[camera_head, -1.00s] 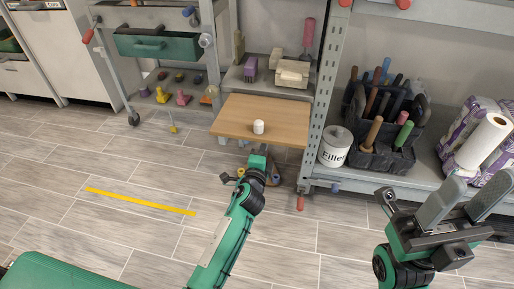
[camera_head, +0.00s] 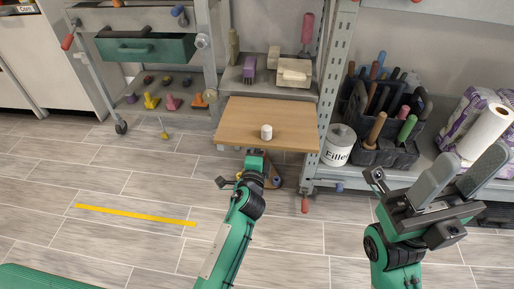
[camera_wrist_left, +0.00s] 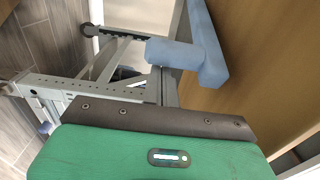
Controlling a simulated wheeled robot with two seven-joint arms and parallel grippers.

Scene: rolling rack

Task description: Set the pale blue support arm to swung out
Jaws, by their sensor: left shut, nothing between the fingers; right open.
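The pale blue support arm (camera_wrist_left: 212,50) is a bent bar under the wooden leaf (camera_wrist_left: 262,80), close in front of my left gripper in the left wrist view. In the head view the leaf (camera_head: 290,140) hides it, at least mostly. My left gripper (camera_head: 256,161) is at the leaf's front edge, its fingers out of sight under the board. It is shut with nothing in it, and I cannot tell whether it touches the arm. The leaf lies about level, with a white cylinder (camera_head: 266,131) on it. My right gripper (camera_head: 458,182) is open and empty at the right.
A tool caddy (camera_head: 405,155), a white tin (camera_head: 338,146) and a paper roll (camera_head: 485,130) stand on the lower shelf at the right. A perforated post (camera_head: 332,90) rises beside the leaf. A trolley with a green drawer (camera_head: 148,48) stands left. The floor in front is mostly clear.

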